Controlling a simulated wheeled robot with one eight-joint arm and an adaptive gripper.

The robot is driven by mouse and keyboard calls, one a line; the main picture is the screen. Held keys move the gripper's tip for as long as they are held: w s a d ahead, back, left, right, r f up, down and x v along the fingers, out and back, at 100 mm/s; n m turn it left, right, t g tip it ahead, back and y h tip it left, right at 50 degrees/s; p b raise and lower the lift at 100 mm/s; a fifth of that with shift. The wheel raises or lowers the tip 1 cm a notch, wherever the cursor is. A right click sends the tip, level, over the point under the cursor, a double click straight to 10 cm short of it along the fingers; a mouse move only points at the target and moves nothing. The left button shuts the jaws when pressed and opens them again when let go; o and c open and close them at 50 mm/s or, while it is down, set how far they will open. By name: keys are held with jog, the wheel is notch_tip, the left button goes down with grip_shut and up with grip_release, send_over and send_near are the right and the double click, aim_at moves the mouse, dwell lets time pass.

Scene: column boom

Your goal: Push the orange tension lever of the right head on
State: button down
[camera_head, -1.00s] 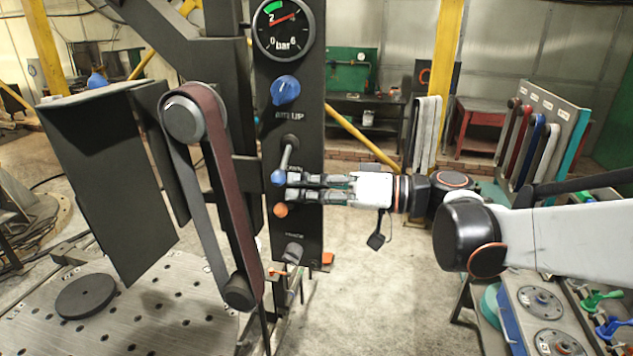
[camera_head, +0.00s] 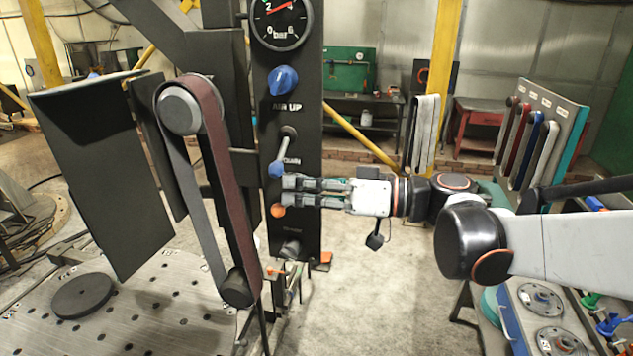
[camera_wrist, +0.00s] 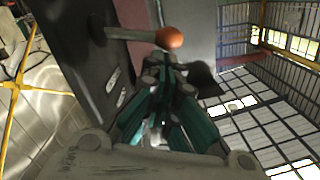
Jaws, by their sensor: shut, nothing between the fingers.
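The orange knob of a lever (camera_head: 278,210) shows at the lower part of the dark control panel (camera_head: 300,225), just below and left of my fingertips. My gripper (camera_head: 288,190) is shut and empty, reaching in from the right with its fingertips just above the orange knob. In the wrist view the orange knob (camera_wrist: 169,38) sits at the end of a short shaft, just beyond my shut fingertips (camera_wrist: 163,68). I cannot tell whether they touch it. The right head itself is not clearly identifiable.
A lever with a blue ball (camera_head: 276,169) hangs just above my fingertips, close to them. A blue knob (camera_head: 283,80) and a pressure gauge (camera_head: 281,20) are higher on the panel. A sanding belt (camera_head: 215,150) stands to the left. The floor right of the panel is clear.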

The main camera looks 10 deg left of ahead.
aim_at(285, 210)
jog(key=s+f+n+b, duration=0.1)
jog(key=n, duration=0.1)
jog(key=s+f+n+b, duration=0.1)
jog(key=f+n, duration=0.1)
jog(key=shift+a+b, duration=0.1)
jog(key=shift+b, duration=0.25)
jog(key=f+n+b, duration=0.2)
jog(key=shift+s+f+n+t, duration=0.2)
jog(key=shift+n+t, duration=0.1)
jog(key=shift+n, duration=0.1)
dwell(0.4)
